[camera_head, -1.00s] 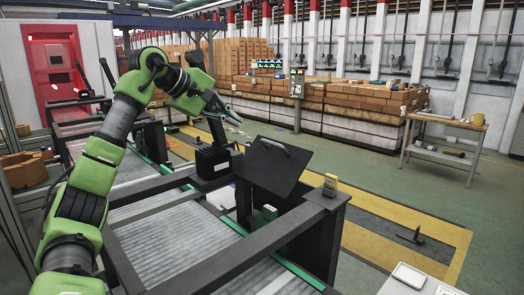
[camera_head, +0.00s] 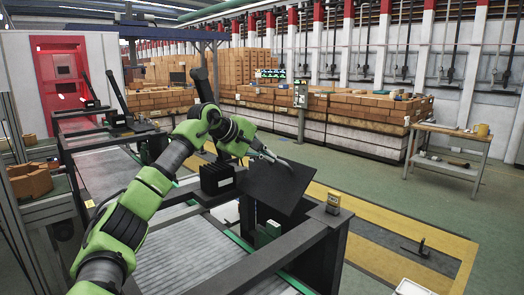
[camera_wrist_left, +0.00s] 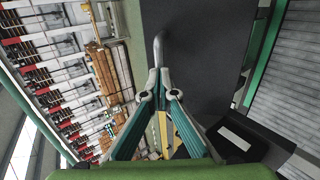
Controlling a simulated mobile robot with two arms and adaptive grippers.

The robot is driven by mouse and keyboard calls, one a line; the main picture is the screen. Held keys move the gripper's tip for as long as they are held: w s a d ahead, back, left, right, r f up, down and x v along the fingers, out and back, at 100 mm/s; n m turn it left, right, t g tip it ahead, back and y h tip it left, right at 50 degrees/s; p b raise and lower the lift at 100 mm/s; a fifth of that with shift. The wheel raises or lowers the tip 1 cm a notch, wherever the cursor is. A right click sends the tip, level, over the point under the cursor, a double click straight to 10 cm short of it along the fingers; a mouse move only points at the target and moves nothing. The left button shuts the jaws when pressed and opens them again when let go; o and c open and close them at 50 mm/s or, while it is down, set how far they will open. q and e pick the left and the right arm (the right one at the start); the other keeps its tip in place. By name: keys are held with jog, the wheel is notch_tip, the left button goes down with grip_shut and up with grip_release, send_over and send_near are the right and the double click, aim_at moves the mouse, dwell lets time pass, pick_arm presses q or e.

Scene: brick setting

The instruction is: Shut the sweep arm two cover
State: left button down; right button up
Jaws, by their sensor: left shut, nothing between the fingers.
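The cover (camera_head: 280,191) is a flat dark panel with a curved grey handle near its top edge. It stands open at a tilt on the dark frame of the sweep arm unit, and also fills the upper middle of the left wrist view (camera_wrist_left: 195,60). My left gripper (camera_head: 267,154) is at the cover's upper left edge, by the handle. In the left wrist view its fingertips (camera_wrist_left: 160,84) are together and empty, just below the grey handle (camera_wrist_left: 158,48). I cannot tell whether they touch it. My right gripper is not in view.
A dark finned block (camera_head: 216,178) stands left of the cover. A roller conveyor (camera_head: 190,256) runs below.

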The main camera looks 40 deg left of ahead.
aim_at(279, 170)
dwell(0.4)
pick_arm(q)
jog(key=shift+w+d+p, duration=0.1)
jog(key=shift+w+p, duration=0.6)
jog(key=shift+p, duration=0.3)
jog(key=p+x, duration=0.1)
jog(key=x, duration=0.1)
jog(key=p+x, duration=0.2)
jog(key=shift+w+r, duration=0.2)
jog(key=shift+r, duration=0.05)
jog(key=x, duration=0.2)
jog(key=p+x, duration=0.1)
jog(key=x, duration=0.1)
jog(key=shift+s+f, duration=0.1)
jog(key=shift+f, duration=0.2)
jog(key=shift+w+f, duration=0.4)
jog(key=shift+f, duration=0.15)
jog(key=shift+w+f, duration=0.4)
jog(key=shift+f, duration=0.15)
jog(key=shift+s+r, duration=0.1)
jog(key=v, duration=1.1)
jog(key=shift+s+r, duration=0.2)
jog(key=shift+s, duration=0.1)
